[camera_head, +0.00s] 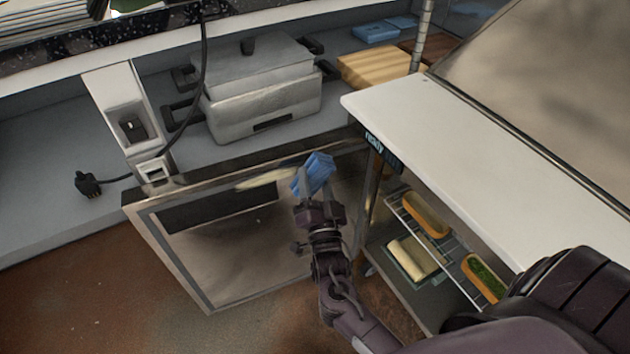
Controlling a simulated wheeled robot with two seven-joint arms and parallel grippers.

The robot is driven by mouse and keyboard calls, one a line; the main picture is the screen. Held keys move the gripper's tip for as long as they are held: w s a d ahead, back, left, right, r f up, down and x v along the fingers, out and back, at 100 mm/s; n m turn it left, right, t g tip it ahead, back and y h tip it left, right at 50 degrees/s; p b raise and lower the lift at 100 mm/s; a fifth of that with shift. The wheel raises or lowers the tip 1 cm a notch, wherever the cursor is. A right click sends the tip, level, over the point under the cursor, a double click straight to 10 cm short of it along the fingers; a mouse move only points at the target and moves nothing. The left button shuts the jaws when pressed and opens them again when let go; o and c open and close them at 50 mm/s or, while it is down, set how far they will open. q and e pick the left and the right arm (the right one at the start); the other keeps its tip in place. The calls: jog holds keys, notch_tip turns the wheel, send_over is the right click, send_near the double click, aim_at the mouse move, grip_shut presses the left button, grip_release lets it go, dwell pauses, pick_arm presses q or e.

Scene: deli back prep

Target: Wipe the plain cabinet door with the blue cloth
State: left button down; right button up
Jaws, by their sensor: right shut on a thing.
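The blue cloth (316,173) is bunched between the fingers of my right gripper (313,185), which is shut on it. The gripper holds it in front of the upper right part of the plain cabinet door (240,255). The door is a metal panel in a lighter frame, with a dark recessed strip near its top. A pale streak shows along the door's top, left of the cloth. I cannot tell whether the cloth touches the door. My right forearm hides part of the door's right side. My left gripper is not in view.
A white counter (480,150) stands close on the right, over shelves with food trays (425,215). A grey lidded appliance (262,100) sits on the worktop behind. A black plug (88,184) lies at left. Open floor (90,290) is at lower left.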

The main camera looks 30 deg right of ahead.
aim_at(268, 173)
jog(key=shift+w+d+b, duration=0.1)
jog(key=shift+w+b, duration=0.25)
jog(key=shift+w, duration=0.65)
dwell(1.0)
jog(key=shift+w+a, duration=0.15)
jog(key=shift+a, duration=2.25)
jog(key=shift+a, duration=0.1)
jog(key=shift+a, duration=0.6)
jog(key=shift+w+a+r+b, duration=0.15)
jog(key=shift+a+b, duration=0.1)
jog(key=shift+a, duration=0.65)
jog(key=shift+w+a+f+b, duration=0.1)
jog(key=shift+a+b, duration=0.1)
jog(key=shift+a, duration=0.65)
